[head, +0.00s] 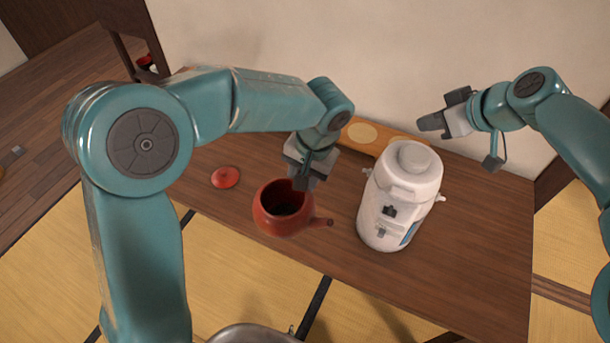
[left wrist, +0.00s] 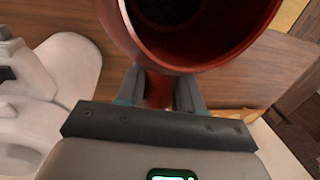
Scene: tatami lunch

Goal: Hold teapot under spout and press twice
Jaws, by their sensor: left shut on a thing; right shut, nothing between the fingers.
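The red teapot (head: 268,222) has no lid on, and dark contents show inside. The left wrist view shows the teapot's open rim (left wrist: 118,30) close up, with a red part between the fingers (left wrist: 160,90). The dispenser stands upright, with a round button (head: 412,156) on top and a dark spout (head: 389,211) on its front. The teapot is left of it, apart. My right gripper (head: 432,122) is shut and empty, beyond the dispenser's top right.
The red lid (head: 225,177) lies on the wooden table (head: 465,245) at left. A wooden tray (head: 386,139) with round pale spots lies behind the dispenser near the wall. The table right of the dispenser is clear.

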